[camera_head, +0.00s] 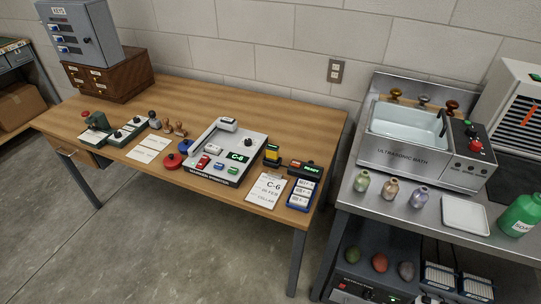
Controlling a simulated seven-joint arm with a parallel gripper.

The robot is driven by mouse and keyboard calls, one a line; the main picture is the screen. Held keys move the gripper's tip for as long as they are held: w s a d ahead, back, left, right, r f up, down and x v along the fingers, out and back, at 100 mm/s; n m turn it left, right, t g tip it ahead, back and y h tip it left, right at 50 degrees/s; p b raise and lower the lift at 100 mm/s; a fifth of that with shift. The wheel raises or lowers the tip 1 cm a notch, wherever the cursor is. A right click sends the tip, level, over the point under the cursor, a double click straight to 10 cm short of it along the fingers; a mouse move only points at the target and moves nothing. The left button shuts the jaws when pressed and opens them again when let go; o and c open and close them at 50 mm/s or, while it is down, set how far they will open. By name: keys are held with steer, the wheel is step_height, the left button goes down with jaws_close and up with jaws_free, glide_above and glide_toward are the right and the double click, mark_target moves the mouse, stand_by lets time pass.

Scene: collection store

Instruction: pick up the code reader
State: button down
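A small yellow and black device (272,153) stands upright on the right part of the wooden table (240,97); it looks like the code reader, but it is too small to be sure. Just right of it lies a dark block with a lit green "READY" display (305,167). Whether the two touch is hard to tell. My gripper is not in view, and nothing of my arm shows near the device.
A grey marking station (245,140) sits left of the device. A "C-6" sheet (268,190) and a blue label tray (301,193) lie in front. Stamps (167,125) and a key cabinet (80,35) stand left. The steel ultrasonic bath (405,150) stands right, past a gap.

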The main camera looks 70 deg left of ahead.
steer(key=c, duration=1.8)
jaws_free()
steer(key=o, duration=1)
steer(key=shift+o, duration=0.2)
